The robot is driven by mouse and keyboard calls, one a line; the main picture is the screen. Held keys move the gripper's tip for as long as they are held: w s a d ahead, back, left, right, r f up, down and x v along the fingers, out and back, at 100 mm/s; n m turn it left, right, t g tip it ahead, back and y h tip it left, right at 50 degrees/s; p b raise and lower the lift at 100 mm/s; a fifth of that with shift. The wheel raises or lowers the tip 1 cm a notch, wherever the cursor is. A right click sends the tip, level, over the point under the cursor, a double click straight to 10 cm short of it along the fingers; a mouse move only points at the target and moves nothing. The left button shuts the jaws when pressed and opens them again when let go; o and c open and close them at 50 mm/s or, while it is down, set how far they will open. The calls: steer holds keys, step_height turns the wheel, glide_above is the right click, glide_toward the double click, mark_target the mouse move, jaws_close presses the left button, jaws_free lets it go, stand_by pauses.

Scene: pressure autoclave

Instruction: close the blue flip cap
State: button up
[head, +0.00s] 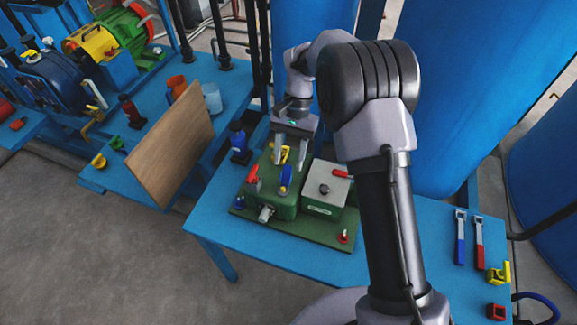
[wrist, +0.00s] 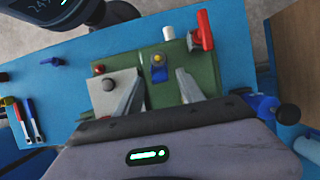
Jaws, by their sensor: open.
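The blue flip cap (head: 286,178) stands up on the green housing (head: 283,207) in the head view, with a yellow part (head: 283,154) behind it. In the wrist view the blue cap (wrist: 158,75) shows on the green surface, with yellow beside it. My gripper (head: 289,162) is above the green housing, just behind the blue cap. In the wrist view its two fingers (wrist: 158,78) are spread apart, one on each side of the cap, with nothing held. I cannot tell the height gap or whether a finger touches the cap.
A red lever (head: 253,176) is left of the cap, and a grey box (head: 325,189) with a black knob and red lever is to the right.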

steer(key=shift+s+a+f, duration=0.1)
steer(key=shift+s+f, duration=0.15)
steer(key=shift+f, duration=0.3)
steer(key=shift+c, duration=0.4)
jaws_close()
